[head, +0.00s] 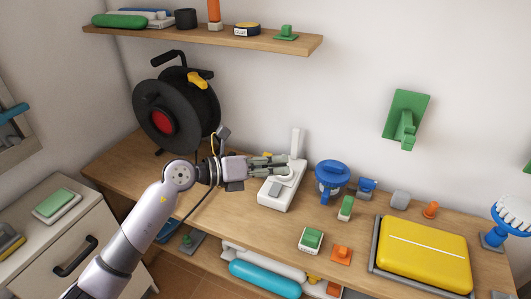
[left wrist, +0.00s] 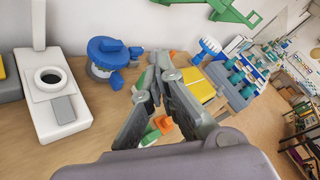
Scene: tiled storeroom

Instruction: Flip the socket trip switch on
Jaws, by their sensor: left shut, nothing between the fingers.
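My left gripper (head: 284,161) is shut and empty, reaching right above the worktop, by the upright post of a white device (head: 276,196). In the left wrist view my left gripper (left wrist: 160,62) shows its fingers together, with the white device (left wrist: 62,122) to their left. That device has a dark-ringed round hole and a grey square pad. I cannot tell whether gripper and post touch. A black cable reel (head: 150,97) with a red centre and a yellow part stands behind. A green plate with a protruding lever (head: 405,120) is on the wall. No part is clearly recognisable as the socket trip switch. My right gripper is not in view.
A blue pot-like object (head: 331,180) stands right of the white device. Small green and orange pieces and a yellow case (head: 423,252) crowd the worktop's right side. A wooden shelf (head: 270,42) hangs above. The wall between shelf and worktop is mostly clear.

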